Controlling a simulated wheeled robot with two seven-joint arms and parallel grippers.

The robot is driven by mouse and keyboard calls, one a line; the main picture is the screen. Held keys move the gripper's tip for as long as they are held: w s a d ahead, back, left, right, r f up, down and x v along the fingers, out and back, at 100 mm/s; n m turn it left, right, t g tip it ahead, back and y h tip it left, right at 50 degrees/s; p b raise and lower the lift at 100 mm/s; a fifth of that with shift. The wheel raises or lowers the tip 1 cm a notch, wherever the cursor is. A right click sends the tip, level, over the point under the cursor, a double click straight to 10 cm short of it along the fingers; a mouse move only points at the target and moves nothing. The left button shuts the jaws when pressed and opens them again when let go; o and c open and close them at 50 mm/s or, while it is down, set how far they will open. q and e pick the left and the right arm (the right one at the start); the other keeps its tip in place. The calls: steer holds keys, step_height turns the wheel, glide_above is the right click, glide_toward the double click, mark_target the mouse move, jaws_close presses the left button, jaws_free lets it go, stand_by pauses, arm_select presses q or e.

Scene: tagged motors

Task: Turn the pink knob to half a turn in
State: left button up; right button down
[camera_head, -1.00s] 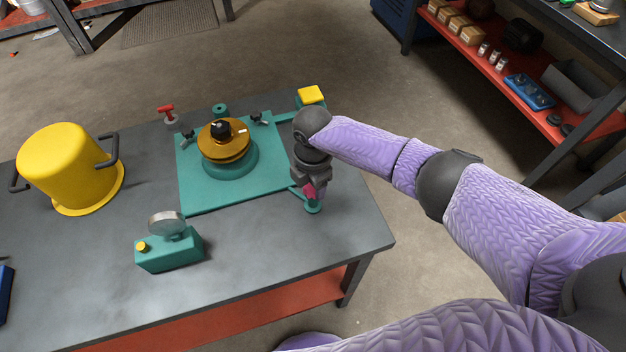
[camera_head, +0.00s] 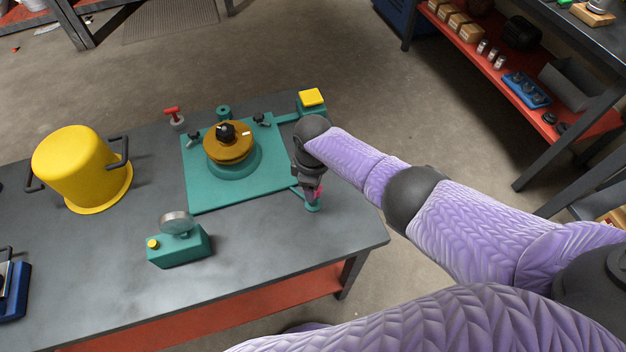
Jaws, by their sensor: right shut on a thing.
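The pink knob (camera_head: 319,190) sits on a small teal base at the right side of the teal plate, near the table's right edge. My right gripper (camera_head: 314,194) points down and is shut on the pink knob. The gripper hides most of the knob, so its turn angle cannot be read. My left gripper is not in view.
The teal plate (camera_head: 200,187) carries a brass disc (camera_head: 228,152) with a black knob. A teal gauge box (camera_head: 180,249) stands in front. A yellow button box (camera_head: 311,97) and a red-handled valve (camera_head: 173,114) stand behind.

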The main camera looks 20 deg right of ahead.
steer(key=shift+r+m, duration=0.1)
steer(key=shift+m, duration=0.8)
steer(key=m+p, duration=0.1)
steer(key=m, duration=0.1)
steer(key=shift+m, duration=0.4)
steer(key=m, duration=0.4)
steer(key=shift+m+p, duration=0.3)
steer(key=m, duration=0.2)
steer(key=shift+m, duration=0.3)
steer(key=m, duration=0.3)
steer(key=shift+m, duration=1.2)
steer(key=m, duration=0.2)
steer(key=shift+m+p, duration=0.3)
steer(key=shift+m, duration=0.1)
steer(key=shift+w+m, duration=0.1)
steer(key=shift+m, duration=1.8)
